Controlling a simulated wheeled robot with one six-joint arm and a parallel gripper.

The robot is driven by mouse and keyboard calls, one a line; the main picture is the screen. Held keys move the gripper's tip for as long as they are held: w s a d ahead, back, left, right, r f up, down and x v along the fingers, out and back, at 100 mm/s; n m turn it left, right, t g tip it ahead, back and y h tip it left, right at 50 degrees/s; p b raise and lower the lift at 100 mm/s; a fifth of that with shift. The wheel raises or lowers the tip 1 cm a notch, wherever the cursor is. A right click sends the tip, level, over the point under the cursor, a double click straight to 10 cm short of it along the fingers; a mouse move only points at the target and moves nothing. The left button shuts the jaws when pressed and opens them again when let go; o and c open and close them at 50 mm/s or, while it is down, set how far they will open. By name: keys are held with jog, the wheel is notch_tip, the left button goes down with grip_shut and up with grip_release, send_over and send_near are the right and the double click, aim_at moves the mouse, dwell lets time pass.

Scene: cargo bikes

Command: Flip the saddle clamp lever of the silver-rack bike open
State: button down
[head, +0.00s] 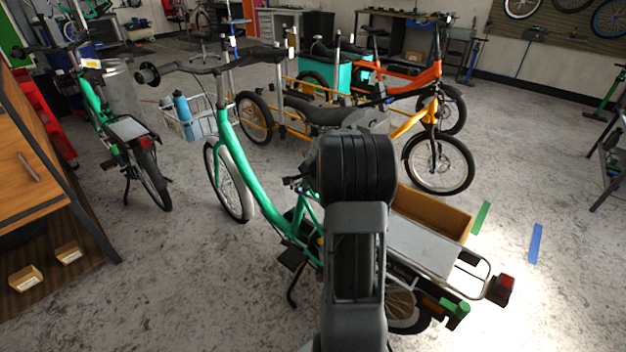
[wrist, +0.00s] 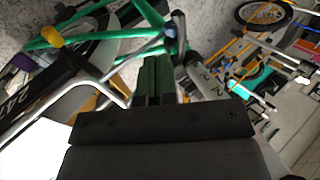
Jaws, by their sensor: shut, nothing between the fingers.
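The green bike (head: 237,153) with a silver rack (head: 470,268) stands in front of me in the head view, with its black saddle (head: 330,113) just beyond my arm. My arm hides its saddle clamp area in that view. In the wrist view, the shut, empty fingers of my gripper (wrist: 155,60) point at the green frame (wrist: 110,47) and the silver rack tube (wrist: 60,103). A dark lever-like part (wrist: 179,24), perhaps the clamp lever, is just beyond and right of the fingertips. I cannot tell whether it is open or closed, or whether the fingers touch anything.
A marked grey cylinder (wrist: 206,80) is close to the right of the fingers. A brown box (head: 437,213) sits beside the rack. An orange bike (head: 405,78) stands behind, another green bike (head: 97,105) at left near a wooden cabinet (head: 35,150).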

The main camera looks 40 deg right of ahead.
aim_at(299, 182)
jog(key=shift+w+a+f, duration=0.1)
jog(key=shift+w+f, duration=0.35)
jog(key=shift+w, duration=0.3)
jog(key=shift+w+f, duration=0.5)
jog(key=shift+w, duration=0.2)
jog(key=shift+w+a+f, duration=0.1)
jog(key=shift+w+f, duration=0.35)
jog(key=shift+w, duration=0.3)
jog(key=shift+d, duration=0.1)
